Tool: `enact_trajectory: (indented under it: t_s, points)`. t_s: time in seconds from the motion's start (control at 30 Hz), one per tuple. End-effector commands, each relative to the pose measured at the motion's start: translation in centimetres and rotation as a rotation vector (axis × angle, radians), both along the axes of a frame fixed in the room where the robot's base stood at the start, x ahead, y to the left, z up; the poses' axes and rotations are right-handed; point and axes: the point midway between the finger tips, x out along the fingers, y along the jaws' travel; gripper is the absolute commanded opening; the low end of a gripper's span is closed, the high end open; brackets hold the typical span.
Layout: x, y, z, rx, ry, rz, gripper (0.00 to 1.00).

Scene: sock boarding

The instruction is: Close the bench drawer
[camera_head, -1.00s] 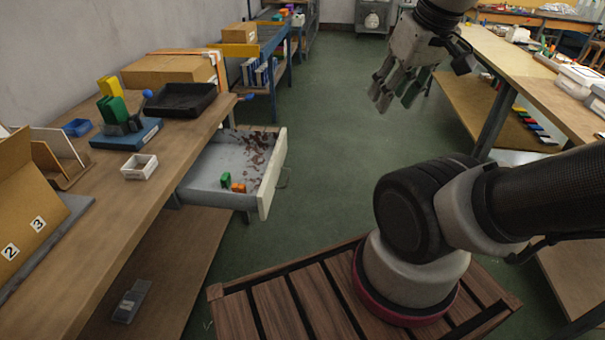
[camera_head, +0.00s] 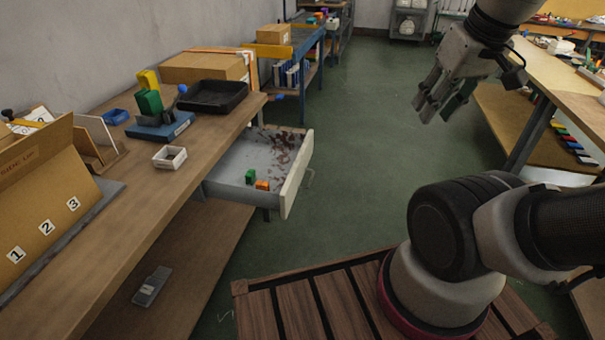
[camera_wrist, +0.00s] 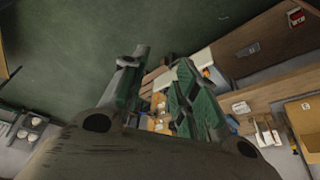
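The bench drawer (camera_head: 238,164) stands pulled out from the wooden bench (camera_head: 140,190) on the left in the head view. Its pale front panel (camera_head: 297,174) faces the aisle, with a thin handle (camera_head: 309,180) on the outside. A green block (camera_head: 250,176), an orange block (camera_head: 262,185) and dark reddish scraps (camera_head: 285,145) lie inside. My gripper (camera_head: 436,108) hangs at the upper right over the aisle, well apart from the drawer. Its fingers are spread and empty; they also show apart in the wrist view (camera_wrist: 160,80).
On the bench are a black tray (camera_head: 212,96), a white box (camera_head: 170,157), a blue stand (camera_head: 160,128) and a numbered cardboard box (camera_head: 40,210). Another bench (camera_head: 575,105) stands at the right.

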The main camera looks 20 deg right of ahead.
Motion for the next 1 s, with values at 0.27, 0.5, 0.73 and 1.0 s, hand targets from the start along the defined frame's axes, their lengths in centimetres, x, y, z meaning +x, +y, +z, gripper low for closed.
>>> enact_trajectory:
  t_s: [0.27,0.5,0.73,1.0]
  points:
    - [0.9,-2.0,-5.2,0.032,0.257,-0.116,0.0]
    - [2.9,-0.8,-12.3,0.267,0.516,-0.346,0.0]
    - [6.0,1.9,-19.8,0.566,0.696,-0.709,0.0]
    - [12.0,4.9,-28.8,0.903,0.801,-1.276,0.0]
